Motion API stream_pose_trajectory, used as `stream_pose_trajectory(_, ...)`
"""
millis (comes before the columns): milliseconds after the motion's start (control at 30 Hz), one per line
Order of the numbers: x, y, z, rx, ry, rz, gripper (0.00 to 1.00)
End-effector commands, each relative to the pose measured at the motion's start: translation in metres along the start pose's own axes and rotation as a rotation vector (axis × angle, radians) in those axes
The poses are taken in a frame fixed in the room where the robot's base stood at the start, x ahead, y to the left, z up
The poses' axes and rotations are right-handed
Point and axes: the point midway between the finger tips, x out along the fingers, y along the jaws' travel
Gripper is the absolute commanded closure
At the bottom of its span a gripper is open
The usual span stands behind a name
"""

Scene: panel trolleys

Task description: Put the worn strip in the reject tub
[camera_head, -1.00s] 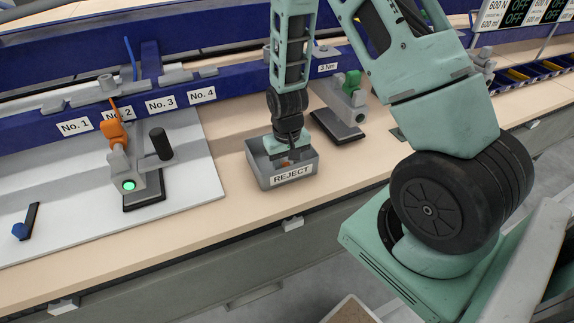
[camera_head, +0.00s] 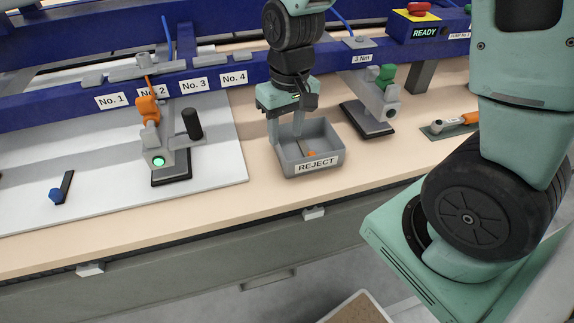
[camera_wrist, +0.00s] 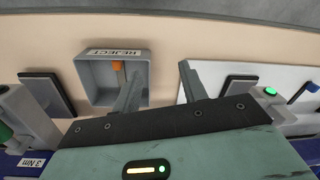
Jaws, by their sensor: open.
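The grey reject tub (camera_head: 318,167) stands on the bench with its label facing me; it also shows in the wrist view (camera_wrist: 82,80). A thin strip with an orange end (camera_head: 310,154) lies inside the tub, its orange end showing in the wrist view (camera_wrist: 117,66); part of the strip is hidden. My gripper (camera_head: 286,138) is open and empty at the tub's left side. In the wrist view (camera_wrist: 154,85) one finger overlaps the tub and the other is beyond its side wall. A dark strip with a blue end (camera_head: 57,194) lies on the pale mat.
A fixture with an orange clamp (camera_head: 148,110) and a lit green button stands on the mat (camera_head: 215,165) at left. A fixture with a green handle (camera_head: 386,74) stands right of the tub. A blue rail with number labels runs behind. Bench in front of the tub is clear.

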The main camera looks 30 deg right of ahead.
Motion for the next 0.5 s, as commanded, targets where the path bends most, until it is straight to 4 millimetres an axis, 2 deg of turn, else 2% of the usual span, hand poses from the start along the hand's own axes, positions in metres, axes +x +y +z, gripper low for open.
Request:
stream_pose_trajectory(33,-0.016,-0.037,0.022,-0.121,0.005,-0.013,0.57)
stream_pose_trajectory(100,-0.031,-0.074,0.056,-0.265,0.001,-0.022,0.57)
stream_pose_trajectory(200,-0.046,-0.108,0.104,-0.447,-0.004,-0.017,0.57)
stream_pose_trajectory(333,-0.056,-0.125,0.148,-0.602,-0.008,0.000,0.57)
stream_pose_trajectory(400,-0.058,-0.129,0.159,-0.642,-0.008,0.007,0.57)
stream_pose_trajectory(500,-0.059,-0.130,0.165,-0.663,-0.009,0.010,0.57)
